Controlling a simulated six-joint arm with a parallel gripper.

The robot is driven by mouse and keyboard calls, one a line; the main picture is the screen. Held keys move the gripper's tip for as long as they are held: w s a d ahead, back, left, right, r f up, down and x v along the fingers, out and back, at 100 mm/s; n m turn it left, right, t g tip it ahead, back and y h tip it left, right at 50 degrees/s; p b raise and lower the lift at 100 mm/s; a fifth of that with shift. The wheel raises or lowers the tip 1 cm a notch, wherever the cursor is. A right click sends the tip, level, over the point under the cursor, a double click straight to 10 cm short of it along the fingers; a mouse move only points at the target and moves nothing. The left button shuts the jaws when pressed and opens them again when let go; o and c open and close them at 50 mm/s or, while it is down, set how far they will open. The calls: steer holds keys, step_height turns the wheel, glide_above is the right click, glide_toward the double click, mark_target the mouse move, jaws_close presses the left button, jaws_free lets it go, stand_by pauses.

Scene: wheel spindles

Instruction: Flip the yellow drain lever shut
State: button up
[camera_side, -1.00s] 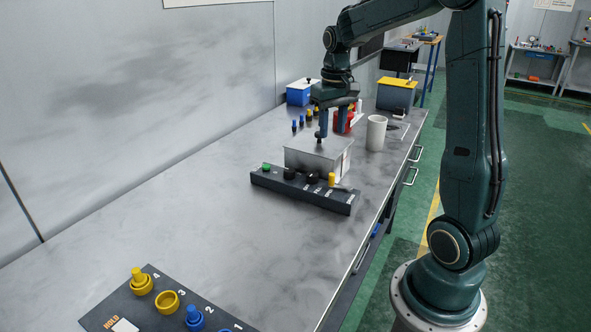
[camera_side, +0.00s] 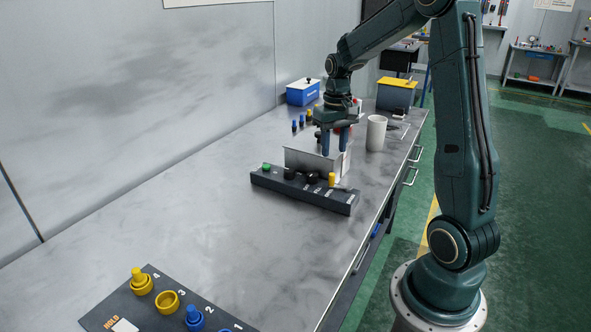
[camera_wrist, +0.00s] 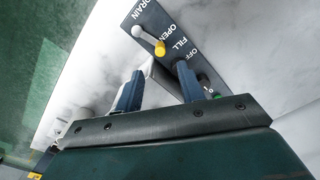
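The yellow drain lever (camera_side: 332,180) stands at the right end of the dark control panel (camera_side: 300,192). In the wrist view its yellow knob (camera_wrist: 160,48) sits at the end of a pale metal arm near the printed words DRAIN and OPEN. My gripper (camera_side: 334,153) is above the grey metal box behind the panel, with its fingers apart and nothing visible between them. In the wrist view my gripper (camera_wrist: 160,72) shows both blue fingertips below the yellow knob in the picture, apart from it. The gripper hides part of the box.
The metal box (camera_side: 303,160) stands directly behind the panel. A white cup (camera_side: 376,133) is to its right. A green knob (camera_side: 266,167) and dark knobs share the panel. A second panel (camera_side: 125,303) with yellow and blue parts lies in front. The table between is clear.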

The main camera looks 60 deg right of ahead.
mark_target(332, 174)
step_height(332, 174, down, 9)
steer(key=shift+r, duration=0.2)
stand_by(0.4)
jaws_close()
